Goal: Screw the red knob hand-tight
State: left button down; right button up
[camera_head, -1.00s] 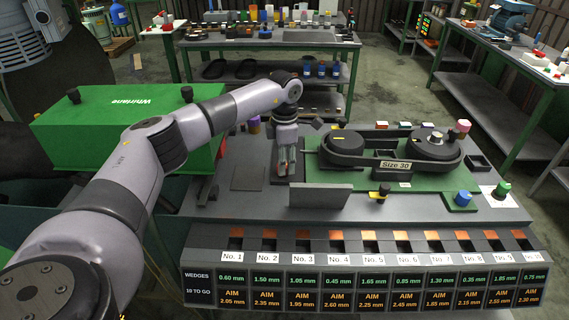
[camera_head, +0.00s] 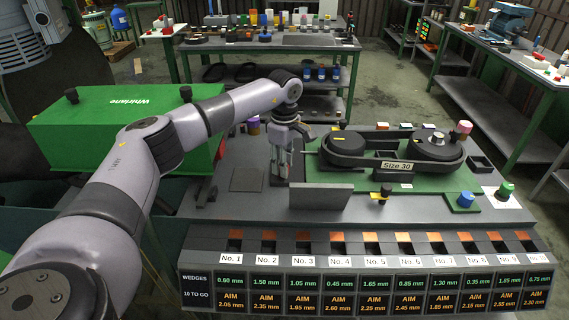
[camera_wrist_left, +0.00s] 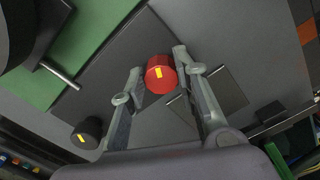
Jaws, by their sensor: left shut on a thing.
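The red knob (camera_wrist_left: 160,74), with a yellow mark on its face, shows in the left wrist view between my left gripper's fingertips. My left gripper (camera_wrist_left: 158,84) is shut on the knob, one finger on each side. In the head view my left gripper (camera_head: 281,174) points down at the left end of the green-based Size 30 belt assembly (camera_head: 330,202). The knob is not clearly visible there, being mostly hidden by the fingers. I cannot tell how far the knob is screwed in. My right gripper is not in view.
A grey upright plate (camera_head: 319,200) stands in front of the gripper. A black knob with a yellow mark (camera_wrist_left: 88,132) shows beside the fingers in the wrist view. A green Whirlane box (camera_head: 110,130) is to the left, and a row of numbered wedge slots (camera_head: 370,246) runs along the front.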

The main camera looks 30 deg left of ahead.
pick_arm(q)
jog(key=c, duration=2.4)
grip_release()
jog(key=c, duration=2.4)
grip_release()
jog(key=c, duration=1.2)
grip_release()
jog(key=shift+r, duration=0.1)
notch_tip(320, 180, up, 12)
jog(key=shift+f, duration=0.1)
